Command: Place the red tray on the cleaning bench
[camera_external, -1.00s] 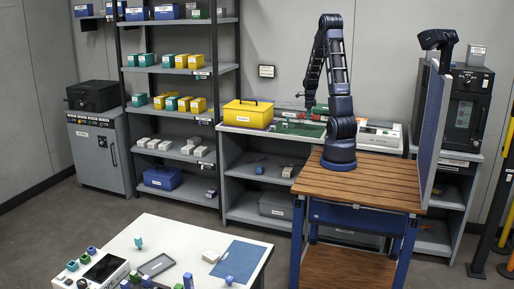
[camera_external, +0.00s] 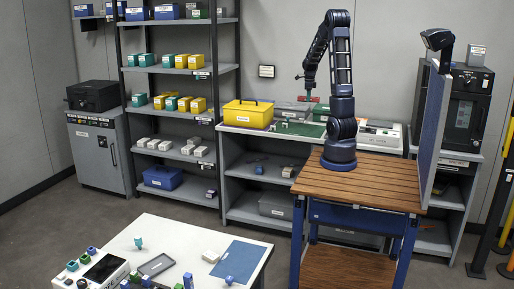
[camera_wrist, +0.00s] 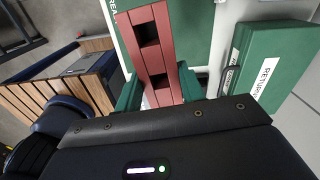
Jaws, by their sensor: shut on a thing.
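The red tray (camera_wrist: 155,50), a long red strip with dark square openings, fills the upper middle of the wrist view. My gripper (camera_wrist: 158,92) has its green fingers on either side of the tray and is shut on it. In the external view my gripper (camera_external: 308,93) hangs low over the back counter (camera_external: 262,133), with a small red piece (camera_external: 313,99) of the tray showing beside it. A green mat (camera_external: 300,129) lies on the counter below. I cannot tell from the labels which surface is the cleaning bench.
A green box with a white label (camera_wrist: 268,65) is close to the right of the tray. A yellow case (camera_external: 248,114) stands left on the counter and a white device (camera_external: 380,135) stands right. My arm's wooden-topped stand (camera_external: 375,180) is in front.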

